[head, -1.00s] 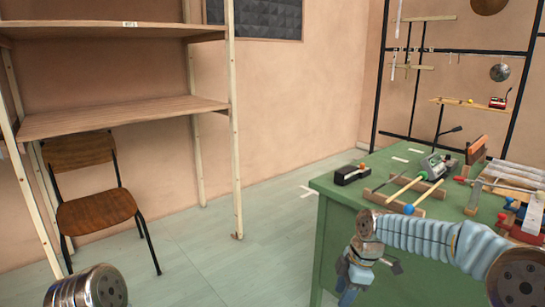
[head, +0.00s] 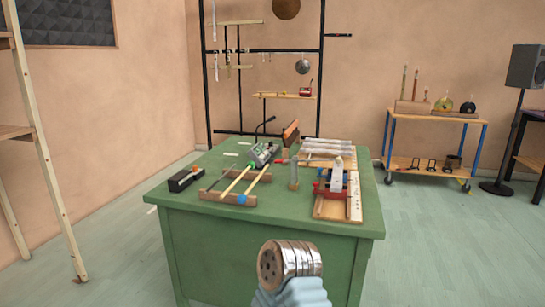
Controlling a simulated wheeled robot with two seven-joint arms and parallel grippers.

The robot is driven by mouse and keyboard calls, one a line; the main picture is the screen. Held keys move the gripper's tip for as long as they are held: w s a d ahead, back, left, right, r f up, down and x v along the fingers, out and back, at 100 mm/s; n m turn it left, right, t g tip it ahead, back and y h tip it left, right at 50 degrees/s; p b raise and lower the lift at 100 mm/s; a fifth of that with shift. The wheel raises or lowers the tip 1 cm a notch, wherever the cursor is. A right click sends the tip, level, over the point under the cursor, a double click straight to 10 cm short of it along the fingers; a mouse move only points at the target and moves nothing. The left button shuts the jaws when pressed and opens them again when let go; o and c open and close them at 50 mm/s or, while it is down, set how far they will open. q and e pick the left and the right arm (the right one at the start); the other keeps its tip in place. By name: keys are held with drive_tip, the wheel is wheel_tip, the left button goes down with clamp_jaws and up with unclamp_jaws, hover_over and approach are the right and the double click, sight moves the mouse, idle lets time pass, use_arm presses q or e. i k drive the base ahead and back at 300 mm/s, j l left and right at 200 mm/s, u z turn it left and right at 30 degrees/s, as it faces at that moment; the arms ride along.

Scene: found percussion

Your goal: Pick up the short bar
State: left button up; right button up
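I cannot tell for sure which thing is the short bar. Several silver bars (head: 327,148) lie side by side on a wooden base at the back right of the green table (head: 260,235). A small grey upright piece (head: 293,172) stands to the left of a wooden board with red and blue parts (head: 337,188). Neither of my grippers is in view. Only a metal joint and pale blue sleeve of my own arm show at the bottom, in front of the table.
Mallets (head: 242,199) lie across wooden blocks on the table's left. A black box (head: 185,179) sits at its left edge. A dark rack (head: 322,90) with hanging metal pieces stands behind. A trolley (head: 428,172) and a speaker (head: 526,66) stand right. Floor is clear right of the table.

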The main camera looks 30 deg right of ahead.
sight(302, 149)
drive_tip(key=z, duration=1.55)
drive_tip(key=i+l+z, duration=0.45)
drive_tip(key=l, duration=0.3)
drive_tip(key=i+l+z, duration=0.95)
drive_tip(key=i, duration=0.35)
drive_tip(key=i+u, duration=0.4)
drive_tip(key=i, duration=0.2)
drive_tip(key=i+l+u, duration=0.1)
drive_tip(key=i+u, duration=0.3)
drive_tip(key=i, duration=0.2)
drive_tip(key=i+j+u, duration=0.25)
drive_tip(key=i, duration=0.65)
drive_tip(key=i+l+u, duration=0.1)
drive_tip(key=i+u, duration=0.2)
drive_tip(key=i, duration=0.6)
drive_tip(key=i+l+u, duration=0.1)
drive_tip(key=i+u, duration=0.25)
drive_tip(key=i, duration=0.2)
drive_tip(key=i+l+u, duration=0.35)
drive_tip(key=i, duration=0.2)
drive_tip(key=i+u, duration=0.2)
drive_tip(key=u, duration=0.25)
drive_tip(key=i+u, duration=0.15)
drive_tip(key=u, duration=0.3)
drive_tip(key=i+l+u, duration=0.1)
drive_tip(key=u, duration=0.35)
drive_tip(key=i+l+u, duration=0.2)
drive_tip(key=u, duration=0.25)
drive_tip(key=i+l+u, duration=0.15)
drive_tip(key=u, duration=0.3)
